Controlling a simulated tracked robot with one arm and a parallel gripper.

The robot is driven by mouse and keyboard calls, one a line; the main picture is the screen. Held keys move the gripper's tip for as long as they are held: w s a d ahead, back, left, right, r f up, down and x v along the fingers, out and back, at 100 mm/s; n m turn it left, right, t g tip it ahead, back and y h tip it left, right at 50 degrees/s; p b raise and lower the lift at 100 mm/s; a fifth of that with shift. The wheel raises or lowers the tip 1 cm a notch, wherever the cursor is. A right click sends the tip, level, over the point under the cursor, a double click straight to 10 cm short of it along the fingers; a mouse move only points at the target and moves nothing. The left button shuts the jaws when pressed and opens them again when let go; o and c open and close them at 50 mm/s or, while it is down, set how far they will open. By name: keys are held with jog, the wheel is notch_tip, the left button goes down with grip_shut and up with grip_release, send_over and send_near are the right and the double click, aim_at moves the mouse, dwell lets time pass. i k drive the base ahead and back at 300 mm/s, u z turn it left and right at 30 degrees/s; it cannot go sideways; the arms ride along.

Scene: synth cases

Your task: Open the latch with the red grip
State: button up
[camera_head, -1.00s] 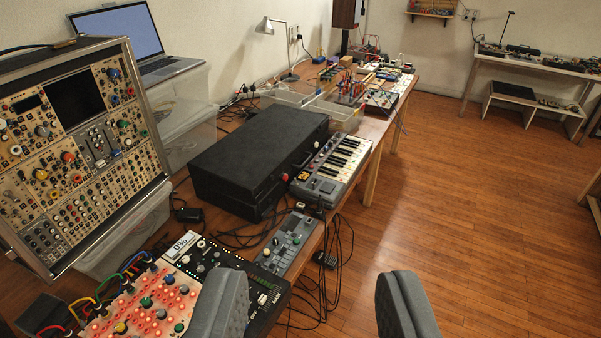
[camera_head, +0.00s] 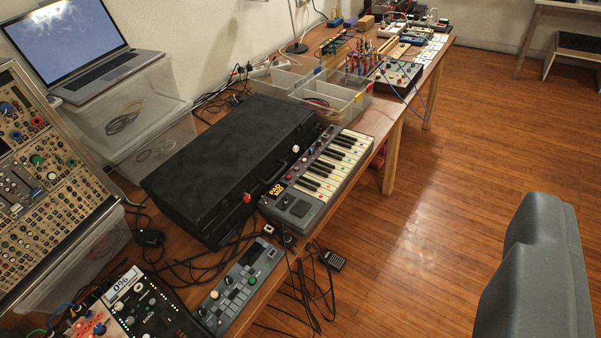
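A closed black case (camera_head: 235,165) lies on the wooden table. A small red grip (camera_head: 247,197) shows on its front side, near the lower right corner; this looks like the latch. A carry handle (camera_head: 276,177) and a pale round piece (camera_head: 296,149) sit further along the same side. One grey finger of my gripper (camera_head: 540,275) fills the lower right, over the floor and well to the right of the case. The other finger is out of view. Nothing shows beside the visible finger, so the gripper looks open and is apart from the latch.
A small keyboard (camera_head: 322,178) stands close along the case's front. A grey control box (camera_head: 240,285), cables (camera_head: 305,285) and a mixer (camera_head: 150,308) lie nearer. A modular rack (camera_head: 50,185), plastic bins (camera_head: 130,120) and a laptop (camera_head: 70,45) stand left. The floor (camera_head: 430,240) at right is clear.

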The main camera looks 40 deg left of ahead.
aim_at(245, 197)
jog(key=u, duration=0.2)
jog(key=i, duration=1.2)
jog(key=u, duration=0.5)
